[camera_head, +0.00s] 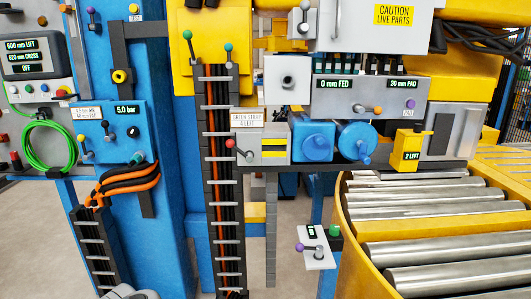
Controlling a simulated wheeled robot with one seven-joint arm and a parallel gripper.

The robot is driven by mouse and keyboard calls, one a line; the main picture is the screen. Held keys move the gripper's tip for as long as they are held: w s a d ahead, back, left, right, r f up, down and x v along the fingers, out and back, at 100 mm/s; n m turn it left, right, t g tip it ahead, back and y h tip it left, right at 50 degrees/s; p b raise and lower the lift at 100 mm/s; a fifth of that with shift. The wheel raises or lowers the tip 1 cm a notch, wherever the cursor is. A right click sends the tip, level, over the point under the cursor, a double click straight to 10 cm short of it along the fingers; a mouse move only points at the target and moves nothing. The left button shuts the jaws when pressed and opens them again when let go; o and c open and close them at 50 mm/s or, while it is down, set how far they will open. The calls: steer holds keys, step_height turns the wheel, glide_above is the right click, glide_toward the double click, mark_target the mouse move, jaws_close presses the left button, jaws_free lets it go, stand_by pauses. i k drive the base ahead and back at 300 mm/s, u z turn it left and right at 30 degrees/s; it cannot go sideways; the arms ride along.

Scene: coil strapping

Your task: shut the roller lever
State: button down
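No label in view reads "roller", so I cannot tell for certain which lever is the roller lever. A red-knobbed lever (231,144) sticks out left of a grey block with yellow stripes. A purple-knobbed lever (300,247) is on a small white plate (317,250) beside the roller conveyor. My gripper's fingers are not in view.
The yellow-framed conveyor (350,226) with steel rollers fills the lower right. A vertical cable chain (222,180) hangs in the middle. A blue column (168,200) and a control box (107,130) with several small levers stand left. Open floor shows between them.

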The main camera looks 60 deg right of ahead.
mark_target(230, 143)
steer(key=z, duration=1.35)
steer(key=i, duration=0.35)
steer(key=u, duration=2.05)
